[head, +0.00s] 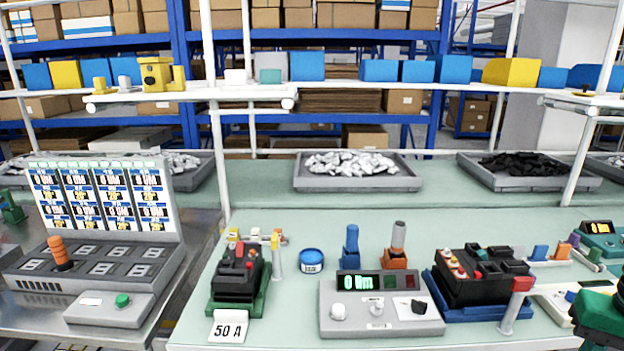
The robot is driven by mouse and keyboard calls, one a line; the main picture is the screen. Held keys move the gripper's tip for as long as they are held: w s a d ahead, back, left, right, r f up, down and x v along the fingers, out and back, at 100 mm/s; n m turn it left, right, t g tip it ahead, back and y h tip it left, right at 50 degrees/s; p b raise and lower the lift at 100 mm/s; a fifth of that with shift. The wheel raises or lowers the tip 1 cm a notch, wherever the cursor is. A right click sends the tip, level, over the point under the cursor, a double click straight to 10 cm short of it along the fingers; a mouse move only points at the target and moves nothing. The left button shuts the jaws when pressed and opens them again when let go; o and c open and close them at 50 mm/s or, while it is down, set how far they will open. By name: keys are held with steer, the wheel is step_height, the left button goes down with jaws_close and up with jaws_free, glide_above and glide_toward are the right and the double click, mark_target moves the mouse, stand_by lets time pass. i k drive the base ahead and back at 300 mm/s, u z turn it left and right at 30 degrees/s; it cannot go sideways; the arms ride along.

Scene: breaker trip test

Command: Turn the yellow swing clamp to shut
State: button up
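The yellow swing clamp (276,241) shows as a small yellow head on a pale upright post, at the back right of a black breaker (238,272). The breaker sits in a green base (222,303) on the bench. The clamp is small here, and I cannot tell how far its arm is turned or whether it touches the breaker. I cannot make out my gripper in this view.
A grey test box (380,318) with a lit display stands right of the breaker. Further right, a red-headed post (521,285) stands by a black block in a blue base (468,310). A white shelf (340,93) crosses above the green bench (300,215). A "50 A" card (229,328) stands in front.

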mark_target(274, 242)
steer(key=k, duration=0.5)
steer(key=u, duration=0.8)
steer(key=i, duration=0.65)
steer(key=z, duration=0.2)
